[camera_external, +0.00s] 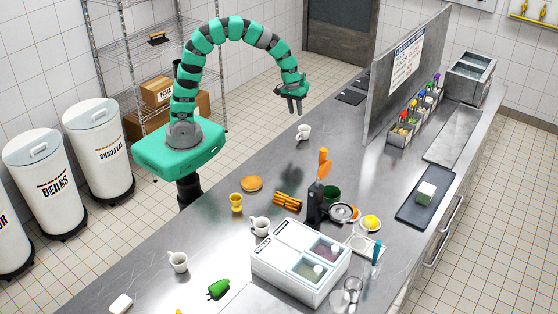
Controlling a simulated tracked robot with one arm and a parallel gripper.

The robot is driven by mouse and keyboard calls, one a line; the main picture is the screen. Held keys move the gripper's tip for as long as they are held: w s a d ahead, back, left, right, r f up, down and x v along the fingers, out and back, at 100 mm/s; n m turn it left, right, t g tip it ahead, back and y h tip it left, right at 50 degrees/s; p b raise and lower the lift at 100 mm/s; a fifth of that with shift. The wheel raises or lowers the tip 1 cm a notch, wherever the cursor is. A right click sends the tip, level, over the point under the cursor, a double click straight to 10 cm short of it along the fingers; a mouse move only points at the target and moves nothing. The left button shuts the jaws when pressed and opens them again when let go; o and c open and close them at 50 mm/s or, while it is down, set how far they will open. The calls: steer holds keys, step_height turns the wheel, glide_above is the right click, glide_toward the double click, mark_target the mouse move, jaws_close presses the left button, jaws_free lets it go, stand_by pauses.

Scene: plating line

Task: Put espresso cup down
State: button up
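My gripper (294,111) hangs over the far left part of the steel counter, fingers pointing down. The fingers look parted, with nothing visible between them. A small white cup with a handle (304,132) stands upright on the counter, just below and slightly right of the fingertips, with a gap between. Two more white cups with handles stand upright nearer the camera: one left of the white container unit (260,227), one further front left (178,262). I cannot tell which of these is the espresso cup.
A bun (252,184), a yellow cup (236,202), orange-brown sticks (287,201) and a dark stand with an orange top (318,201) occupy the counter's middle. A grey partition (405,75) rises behind. The counter around the far white cup is clear.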

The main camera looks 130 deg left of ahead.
steer(key=shift+r, duration=0.25)
steer(key=w+d+r+m+t+y, duration=0.1)
steer(key=w+d+r+m+t, duration=0.15)
steer(key=w+d+r, duration=0.45)
steer(key=w+d+r+m+t+y, duration=0.1)
steer(key=w+d+r+m+t, duration=0.2)
steer(key=r, duration=0.7)
steer(key=w+d+r+m+t+y, duration=0.1)
steer(key=w+d+r+m, duration=0.4)
steer(key=r, duration=0.4)
steer(key=s+d+r+m+t+h, duration=0.1)
steer(key=s+d+r+m+t, duration=0.2)
steer(key=d+r, duration=0.7)
steer(key=s+d+r+m+t+h, duration=0.2)
steer(key=d+r, duration=0.8)
steer(key=r, duration=0.5)
steer(key=shift+s+d+r+m+t, duration=0.35)
steer(key=shift+s+m+t, duration=0.3)
steer(key=shift+m+t, duration=0.4)
steer(key=shift+f, duration=0.1)
